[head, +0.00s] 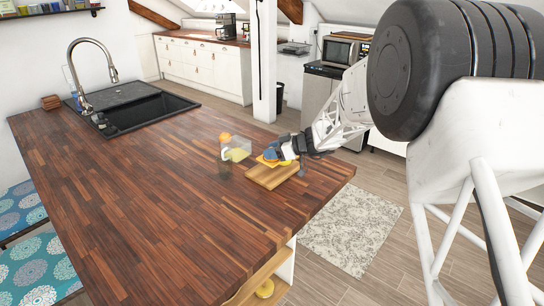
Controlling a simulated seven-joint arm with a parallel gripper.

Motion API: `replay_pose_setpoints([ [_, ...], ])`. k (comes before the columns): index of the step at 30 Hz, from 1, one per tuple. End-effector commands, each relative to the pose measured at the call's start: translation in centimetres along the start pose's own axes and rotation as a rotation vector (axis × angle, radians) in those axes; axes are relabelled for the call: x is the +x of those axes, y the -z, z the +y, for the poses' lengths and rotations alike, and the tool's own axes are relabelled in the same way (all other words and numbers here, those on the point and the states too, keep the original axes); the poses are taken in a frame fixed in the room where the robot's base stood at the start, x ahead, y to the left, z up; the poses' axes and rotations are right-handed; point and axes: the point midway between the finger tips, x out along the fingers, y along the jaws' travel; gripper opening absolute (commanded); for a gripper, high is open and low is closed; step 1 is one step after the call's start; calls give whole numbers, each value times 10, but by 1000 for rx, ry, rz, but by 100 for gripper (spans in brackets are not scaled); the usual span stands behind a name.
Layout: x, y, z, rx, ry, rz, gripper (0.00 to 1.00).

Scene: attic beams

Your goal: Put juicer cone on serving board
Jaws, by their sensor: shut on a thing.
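The wooden serving board (262,180) lies flat near the right edge of the dark wood counter. My gripper (279,156) is low over the board, reaching in from the right, and is shut on a small orange piece (267,161) that looks like the juicer cone. A blue part shows at the gripper, and I cannot tell what it belongs to. A small yellow thing (286,163) shows under the gripper, over the board. The fingers hide much of these small things, and I cannot tell whether the cone touches the board.
Just left of the board stand a clear jar with an orange top (225,150) and a clear container with yellow in it (239,150). A black sink (147,110) with a tall faucet is at the far left. The counter's (150,200) middle and front are clear.

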Motion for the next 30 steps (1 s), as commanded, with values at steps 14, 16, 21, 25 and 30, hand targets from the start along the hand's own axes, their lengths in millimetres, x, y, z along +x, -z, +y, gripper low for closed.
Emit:
replay_pose_setpoints([
  [14,8,-19,0,-1,0,0,17],
  [16,8,-19,0,-1,0,0,17],
  [21,9,-22,0,-1,0,0,17],
  [25,10,-25,0,-1,0,0,17],
  [30,12,-30,0,1,1,-2,17],
])
